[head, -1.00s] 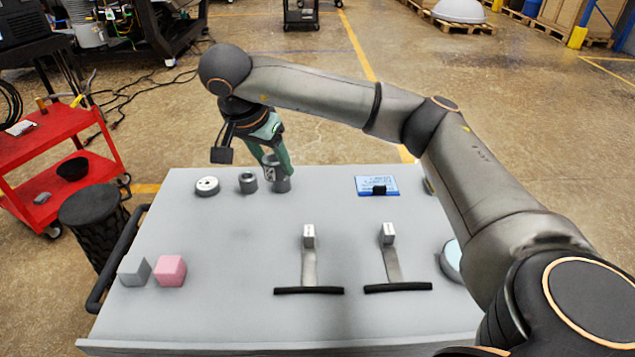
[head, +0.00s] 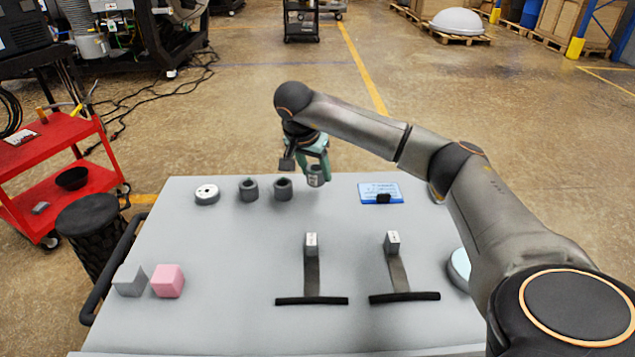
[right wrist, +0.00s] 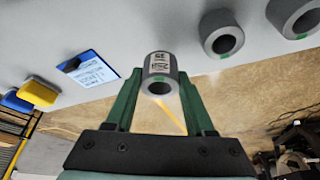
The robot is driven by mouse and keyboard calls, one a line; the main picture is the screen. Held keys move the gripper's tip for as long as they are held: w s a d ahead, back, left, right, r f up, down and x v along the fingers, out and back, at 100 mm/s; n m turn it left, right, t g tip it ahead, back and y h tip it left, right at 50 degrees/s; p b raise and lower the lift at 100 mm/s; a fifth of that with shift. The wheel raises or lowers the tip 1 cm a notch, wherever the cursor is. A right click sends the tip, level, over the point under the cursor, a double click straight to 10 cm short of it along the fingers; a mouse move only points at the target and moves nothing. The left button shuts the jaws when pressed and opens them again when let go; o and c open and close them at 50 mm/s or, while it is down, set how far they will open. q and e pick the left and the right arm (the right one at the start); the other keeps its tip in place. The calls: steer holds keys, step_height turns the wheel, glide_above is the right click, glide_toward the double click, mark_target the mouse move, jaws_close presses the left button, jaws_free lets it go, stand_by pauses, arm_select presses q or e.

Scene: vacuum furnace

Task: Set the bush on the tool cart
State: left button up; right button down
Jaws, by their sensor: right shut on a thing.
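The bush (head: 317,177) is a short grey metal cylinder with a hole through it and a printed label on its side. My right gripper (head: 316,164) is shut on it near the far edge of the grey table. In the right wrist view the bush (right wrist: 160,73) sits between the green fingertips, its open end facing the camera. A red tool cart (head: 68,132) stands on the floor at the left, with tools on its top shelf and a black bowl (head: 71,178) on its lower one. My left gripper is out of view.
Two similar grey rings (head: 248,190) and (head: 283,189) and a white disc (head: 207,194) stand along the far side of the grey table (head: 220,245). A blue clipboard (head: 375,192) lies to the right. A black bin (head: 92,235) stands between table and cart.

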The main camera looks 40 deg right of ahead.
mark_target(317, 182)
steer(key=shift+d+f, duration=0.3)
steer(key=shift+f, duration=0.1)
step_height(317, 182, down, 3)
steer(key=shift+w+d+f, duration=0.1)
steer(key=shift+c, duration=1.3)
jaws_free()
steer(key=v, duration=1.2)
steer(key=shift+p, duration=0.35)
